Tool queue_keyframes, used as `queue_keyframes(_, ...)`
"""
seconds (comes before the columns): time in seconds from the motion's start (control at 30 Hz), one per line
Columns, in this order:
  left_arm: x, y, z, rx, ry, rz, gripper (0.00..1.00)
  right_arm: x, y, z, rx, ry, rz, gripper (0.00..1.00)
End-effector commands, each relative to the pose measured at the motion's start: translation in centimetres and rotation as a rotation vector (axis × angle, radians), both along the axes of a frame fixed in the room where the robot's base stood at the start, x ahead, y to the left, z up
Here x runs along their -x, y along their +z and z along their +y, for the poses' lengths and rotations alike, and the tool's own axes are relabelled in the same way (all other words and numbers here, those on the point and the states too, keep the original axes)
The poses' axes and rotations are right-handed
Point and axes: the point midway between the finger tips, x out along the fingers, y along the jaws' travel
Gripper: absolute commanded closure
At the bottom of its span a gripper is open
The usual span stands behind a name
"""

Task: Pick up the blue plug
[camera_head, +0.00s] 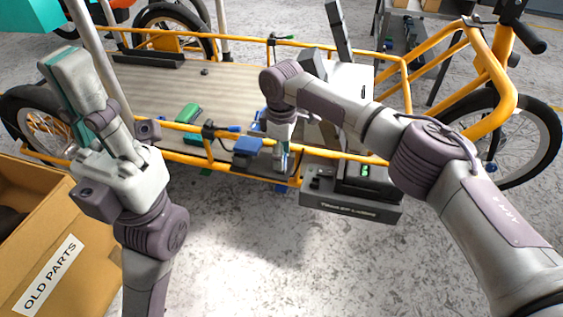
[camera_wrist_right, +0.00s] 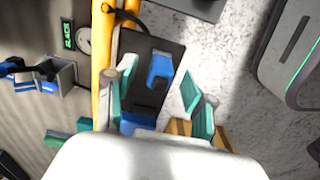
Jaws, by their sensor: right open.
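In the right wrist view, a blue plug-like piece (camera_wrist_right: 160,68) with a dark end lies over a dark plate (camera_wrist_right: 142,50) beside the yellow rail. My right gripper (camera_wrist_right: 156,98) is open, with its teal-padded fingers on either side of this area; I cannot tell whether they touch anything. Another blue part (camera_wrist_right: 137,121) is partly hidden by the gripper body. In the head view, my right gripper (camera_head: 283,160) points down at the bike's near rail, just right of a blue block (camera_head: 247,147). My left gripper (camera_head: 78,85) is raised at the left, away from the rail; its finger opening is unclear.
The cargo bike's wooden deck (camera_head: 160,88) is framed by yellow rails. A green part (camera_head: 188,112) lies on it. A grey box with a green display (camera_head: 352,200) stands right of my right gripper. An "OLD PARTS" carton (camera_head: 85,235) stands at lower left. The floor in front is clear.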

Motion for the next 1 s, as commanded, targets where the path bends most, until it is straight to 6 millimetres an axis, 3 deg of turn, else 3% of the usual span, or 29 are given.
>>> queue_keyframes(0.07,0.0,0.0,0.0,0.0,0.0,0.0,1.0,0.0,0.0,0.0,0.0,0.0,0.0,0.49)
queue_keyframes(0.37,0.0,0.0,0.0,0.0,0.0,0.0,1.0,0.0,0.0,0.0,0.0,0.001,0.0,0.99)
queue_keyframes(0.77,0.1,0.2,0.0,0.0,-0.001,-0.001,1.0,0.0,0.3,0.0,0.0,0.001,0.001,1.0)
queue_keyframes(0.9,0.2,0.6,0.1,0.004,-0.002,-0.002,1.0,0.0,1.3,0.1,0.0,0.001,0.001,1.0)
queue_keyframes(1.0,-0.4,-0.5,0.1,0.003,-0.001,0.053,1.0,0.0,2.6,0.1,-0.001,0.001,0.002,1.0)
